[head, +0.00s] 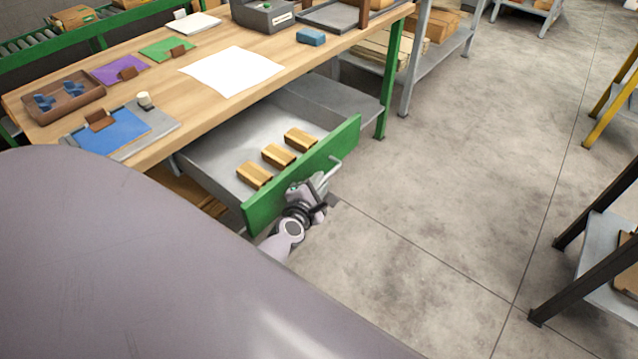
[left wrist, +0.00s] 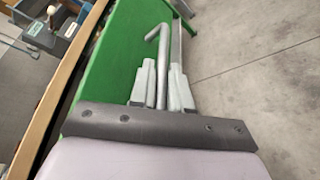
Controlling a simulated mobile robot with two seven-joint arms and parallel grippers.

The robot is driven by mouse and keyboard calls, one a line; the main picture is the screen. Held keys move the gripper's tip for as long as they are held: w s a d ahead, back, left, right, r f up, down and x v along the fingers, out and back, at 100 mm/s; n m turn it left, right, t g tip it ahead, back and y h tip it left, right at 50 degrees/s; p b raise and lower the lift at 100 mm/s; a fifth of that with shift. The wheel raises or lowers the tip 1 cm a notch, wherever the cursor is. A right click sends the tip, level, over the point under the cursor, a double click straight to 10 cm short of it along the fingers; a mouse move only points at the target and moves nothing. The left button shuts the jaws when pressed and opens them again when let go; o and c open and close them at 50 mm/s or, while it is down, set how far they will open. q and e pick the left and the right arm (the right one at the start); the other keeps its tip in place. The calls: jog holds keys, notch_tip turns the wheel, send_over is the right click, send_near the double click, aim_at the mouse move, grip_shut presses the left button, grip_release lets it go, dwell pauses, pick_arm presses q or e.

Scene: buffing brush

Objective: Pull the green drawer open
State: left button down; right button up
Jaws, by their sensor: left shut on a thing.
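The green drawer (head: 262,198) under the wooden workbench stands pulled out, with its grey inside open to view. Three wooden blocks (head: 278,155) lie in a row in it. A grey bar handle (head: 330,172) is on its green front. My left gripper (head: 314,188) is at the handle, in front of the drawer face. In the left wrist view the two fingers (left wrist: 161,85) are on either side of the handle bar (left wrist: 161,60), shut on it, beside the green front (left wrist: 110,65). My right gripper is not in view.
The workbench top (head: 200,110) holds a white sheet (head: 232,71), a brown tray (head: 64,97), clipboards and a blue block (head: 311,37). Grey floor (head: 430,190) in front of the drawer is clear. A dark-legged table (head: 590,260) stands at the right.

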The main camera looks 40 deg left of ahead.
pick_arm(q)
jog(key=shift+d, duration=0.1)
dwell(0.3)
jog(key=c, duration=1.4)
grip_release()
jog(key=shift+c, duration=0.2)
jog(key=shift+s+d+r+p, duration=0.1)
jog(key=shift+s+p, duration=0.1)
jog(key=shift+s, duration=0.15)
jog(key=shift+s+r+p, duration=0.1)
jog(key=shift+s+p, duration=0.05)
jog(key=shift+s, duration=0.15)
jog(key=shift+p+v, duration=0.8)
jog(key=shift+v, duration=2.1)
